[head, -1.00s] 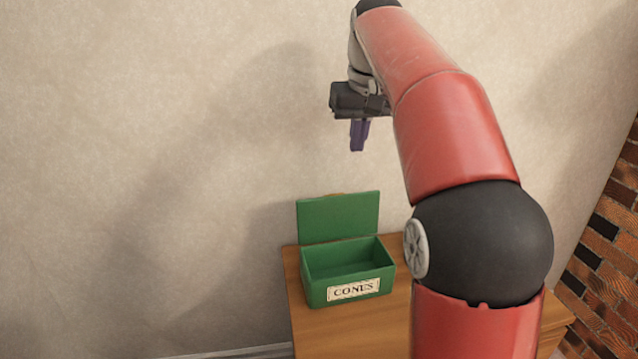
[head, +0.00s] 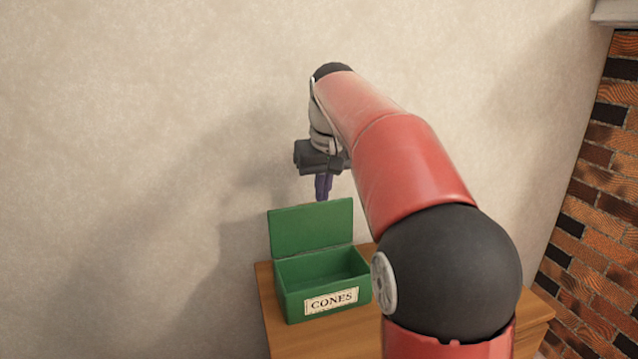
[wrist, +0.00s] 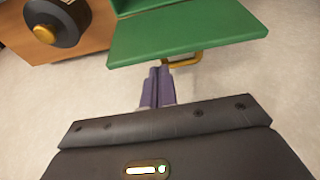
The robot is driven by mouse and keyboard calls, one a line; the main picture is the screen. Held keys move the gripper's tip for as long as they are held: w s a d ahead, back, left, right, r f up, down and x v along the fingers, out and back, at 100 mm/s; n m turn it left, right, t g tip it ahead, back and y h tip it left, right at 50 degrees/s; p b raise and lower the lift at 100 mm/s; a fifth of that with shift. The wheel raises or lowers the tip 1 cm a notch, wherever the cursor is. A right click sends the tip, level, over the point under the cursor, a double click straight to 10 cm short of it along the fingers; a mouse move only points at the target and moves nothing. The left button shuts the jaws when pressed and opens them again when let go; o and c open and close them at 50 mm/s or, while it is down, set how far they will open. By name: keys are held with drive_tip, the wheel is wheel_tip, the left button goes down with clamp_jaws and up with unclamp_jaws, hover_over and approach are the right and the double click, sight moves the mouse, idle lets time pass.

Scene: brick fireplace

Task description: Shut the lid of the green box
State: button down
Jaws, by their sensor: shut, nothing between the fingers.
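The green box (head: 297,298) with a "CONES" label (head: 331,301) sits on a wooden cabinet top. Its lid (head: 312,227) stands up open at the back, and the inside that shows looks empty. My gripper (head: 323,198) is shut and empty, with purple fingers pointing down, just above and behind the lid's top edge. In the wrist view the shut fingers (wrist: 158,75) are beside the green lid (wrist: 187,30). A brass-coloured handle (wrist: 197,58) shows at the lid's edge, close to the fingertips. I cannot tell whether they touch.
The wooden cabinet (head: 284,343) carries the box; my arm hides part of its top. A plain beige wall (head: 150,130) stands behind. A brick fireplace side (head: 590,200) is at the right. A dark round thing with a brass knob (wrist: 44,34) shows in the wrist view.

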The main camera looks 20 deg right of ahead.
drive_tip(key=shift+s, duration=0.35)
